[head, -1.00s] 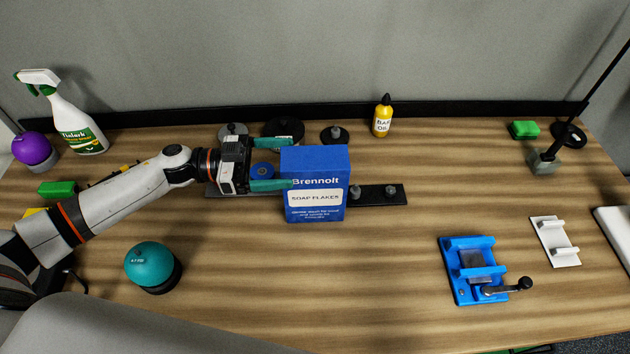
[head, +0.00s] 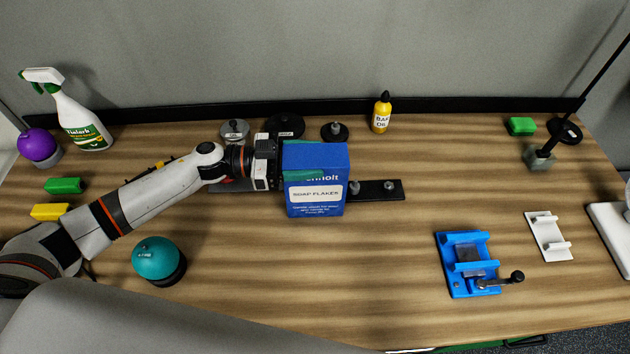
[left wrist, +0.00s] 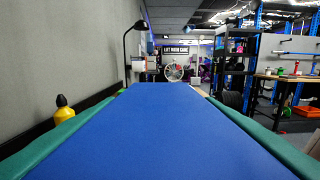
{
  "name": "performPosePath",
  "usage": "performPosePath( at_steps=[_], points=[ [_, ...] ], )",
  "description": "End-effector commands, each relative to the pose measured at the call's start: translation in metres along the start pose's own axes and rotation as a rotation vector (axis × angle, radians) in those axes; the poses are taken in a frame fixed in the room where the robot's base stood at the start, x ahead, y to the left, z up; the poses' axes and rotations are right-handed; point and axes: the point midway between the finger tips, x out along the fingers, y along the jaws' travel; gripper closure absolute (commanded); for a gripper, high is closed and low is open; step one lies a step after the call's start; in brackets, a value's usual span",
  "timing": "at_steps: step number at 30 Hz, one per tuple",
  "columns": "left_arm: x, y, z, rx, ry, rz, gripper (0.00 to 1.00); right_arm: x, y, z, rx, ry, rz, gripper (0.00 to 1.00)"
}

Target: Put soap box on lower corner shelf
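The soap box (head: 316,205) is a blue carton with a white "SOAP FLAKES" label, upright on the wooden bench. My left gripper (head: 304,165) reaches it from the left, with one teal finger across the upper front face and the other hidden behind the box. In the left wrist view the blue box (left wrist: 160,135) fills the space between the teal fingers, with no gap visible, so the gripper looks shut on it. The box appears to rest on the bench. My right gripper is not in view. I cannot make out the lower corner shelf.
A black strip with knobs (head: 375,190) lies behind and right of the box. A yellow bottle (head: 381,114) stands behind. A blue fixture with a crank (head: 467,264) and white bracket (head: 548,236) are at right. A teal dome (head: 158,260) sits below my arm. The front middle is clear.

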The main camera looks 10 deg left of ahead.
Motion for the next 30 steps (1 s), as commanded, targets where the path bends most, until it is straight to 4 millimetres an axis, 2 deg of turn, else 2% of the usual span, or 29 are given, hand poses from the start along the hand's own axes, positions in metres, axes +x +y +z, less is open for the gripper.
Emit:
performPosePath(
  at_steps=[1,6,8,17,20,30],
  points=[
    [0.000,0.000,0.000,0.000,0.000,0.000,0.65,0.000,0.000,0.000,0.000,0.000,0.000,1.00],
    [0.000,0.000,0.000,0.000,0.000,0.000,0.92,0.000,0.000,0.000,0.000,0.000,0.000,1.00],
    [0.000,0.000,0.000,0.000,0.000,0.000,1.00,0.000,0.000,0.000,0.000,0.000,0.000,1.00],
    [0.000,0.001,0.007,0.004,-0.003,-0.001,1.00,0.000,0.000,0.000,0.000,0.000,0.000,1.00],
    [0.000,0.001,0.019,0.006,-0.003,-0.001,1.00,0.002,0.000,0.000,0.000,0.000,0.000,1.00],
    [0.000,0.000,0.082,0.006,-0.002,-0.001,1.00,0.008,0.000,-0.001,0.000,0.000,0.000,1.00]
  ],
)
